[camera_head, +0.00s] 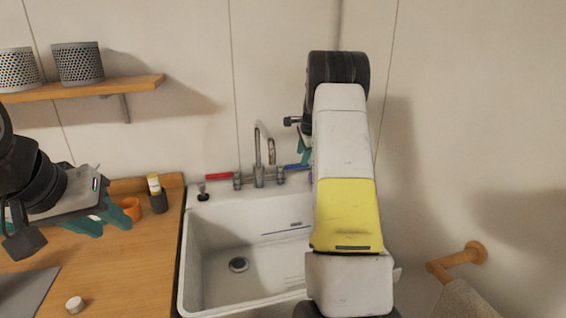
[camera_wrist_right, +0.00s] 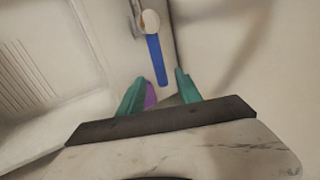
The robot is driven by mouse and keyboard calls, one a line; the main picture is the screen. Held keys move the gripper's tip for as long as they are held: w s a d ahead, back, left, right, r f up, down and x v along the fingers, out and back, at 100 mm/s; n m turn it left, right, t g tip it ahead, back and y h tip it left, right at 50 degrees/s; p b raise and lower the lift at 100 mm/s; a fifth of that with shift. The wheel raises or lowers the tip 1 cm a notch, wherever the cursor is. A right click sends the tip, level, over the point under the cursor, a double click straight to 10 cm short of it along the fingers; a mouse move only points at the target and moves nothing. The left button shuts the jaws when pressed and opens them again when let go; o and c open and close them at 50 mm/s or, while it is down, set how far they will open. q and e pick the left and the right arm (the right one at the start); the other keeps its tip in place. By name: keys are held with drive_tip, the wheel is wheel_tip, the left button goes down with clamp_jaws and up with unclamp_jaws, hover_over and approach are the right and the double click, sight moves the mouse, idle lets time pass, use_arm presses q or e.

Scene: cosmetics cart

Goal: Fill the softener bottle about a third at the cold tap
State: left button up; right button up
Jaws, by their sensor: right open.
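The tap (camera_head: 258,172) stands at the back of the white sink, with a red handle (camera_head: 219,176) on its left and the blue cold handle (camera_head: 296,166) on its right. My right gripper (camera_head: 304,152) is beside the blue handle, partly hidden by my arm. In the right wrist view the gripper (camera_wrist_right: 161,92) is open, and the blue handle (camera_wrist_right: 157,60) lies just beyond its fingertips. A purple thing (camera_wrist_right: 150,96) shows beside the left finger; I cannot tell whether it is the softener bottle. My left gripper (camera_head: 100,222) is over the counter at left, its jaws unclear.
The sink (camera_head: 205,265) basin looks empty, with a dark drain (camera_head: 239,265). A dark bottle with a yellow-and-white top (camera_head: 156,193), an orange cup (camera_head: 131,208) and a small white cap-like piece (camera_head: 74,304) are on the wooden counter (camera_head: 135,270).

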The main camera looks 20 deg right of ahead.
sight(300, 166)
drive_tip(key=x, duration=0.5)
drive_tip(key=shift+c, duration=0.2)
drive_tip(key=shift+s+r, duration=0.1)
clamp_jaws()
idle(1.1)
